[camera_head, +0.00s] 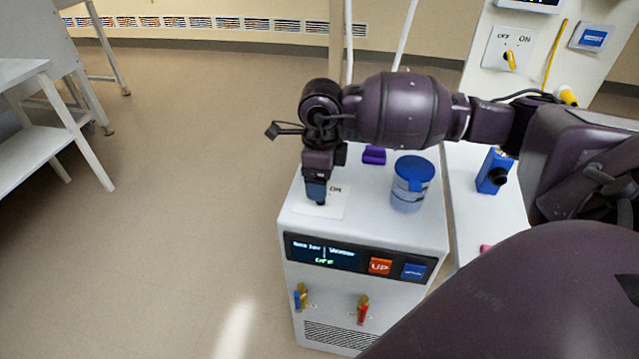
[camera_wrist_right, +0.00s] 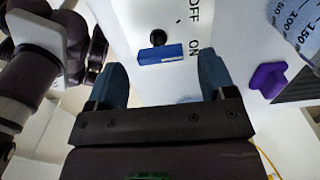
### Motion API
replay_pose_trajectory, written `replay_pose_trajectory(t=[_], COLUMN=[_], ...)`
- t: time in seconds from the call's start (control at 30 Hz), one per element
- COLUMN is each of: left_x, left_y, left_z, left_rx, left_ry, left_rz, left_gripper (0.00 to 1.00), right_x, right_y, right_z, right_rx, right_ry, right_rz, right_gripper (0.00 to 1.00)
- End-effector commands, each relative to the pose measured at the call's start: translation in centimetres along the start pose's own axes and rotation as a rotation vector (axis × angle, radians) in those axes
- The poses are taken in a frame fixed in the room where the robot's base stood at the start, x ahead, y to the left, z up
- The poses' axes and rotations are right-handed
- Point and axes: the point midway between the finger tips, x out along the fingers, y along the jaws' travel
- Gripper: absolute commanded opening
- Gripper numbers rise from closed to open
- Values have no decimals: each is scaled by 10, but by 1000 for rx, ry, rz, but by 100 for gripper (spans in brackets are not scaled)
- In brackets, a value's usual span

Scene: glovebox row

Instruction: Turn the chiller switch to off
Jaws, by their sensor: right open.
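The chiller (camera_head: 365,228) is a white box with a sloped display front. On its top, a white switch plate (camera_head: 330,207) is partly hidden under my right gripper (camera_head: 316,196), which points down at it. In the right wrist view the switch is a blue bar handle (camera_wrist_right: 162,54) beside a round black knob (camera_wrist_right: 158,37), with OFF and ON printed to its right. The handle's right end is near the ON label. My right gripper (camera_wrist_right: 163,78) is open, its fingers on either side in that view, with no clear contact. My left gripper is not in view.
A blue-lidded jar (camera_head: 407,192) and a purple object (camera_head: 374,155) stand on the chiller top. A blue device (camera_head: 494,171) stands on the surface to the right. Another OFF/ON switch with a yellow handle (camera_head: 510,60) is on the back panel. The floor at left is clear.

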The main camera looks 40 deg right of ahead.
Motion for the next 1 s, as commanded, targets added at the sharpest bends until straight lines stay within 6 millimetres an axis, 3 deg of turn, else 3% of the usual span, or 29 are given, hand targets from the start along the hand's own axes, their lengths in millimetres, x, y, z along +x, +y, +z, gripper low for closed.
replay_pose_trajectory(t=[0.2,0.53,0.87,1.0], left_x=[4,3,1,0], left_y=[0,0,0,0], left_z=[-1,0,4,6], left_rx=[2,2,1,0], left_ry=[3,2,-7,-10], left_rz=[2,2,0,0], left_gripper=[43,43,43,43], right_x=[18,20,19,20], right_y=[0,0,0,0], right_z=[0,0,0,0], right_rx=[-1,-1,0,-6], right_ry=[-1,-1,-1,-1], right_rz=[1,0,0,0], right_gripper=[77,77,28,27])
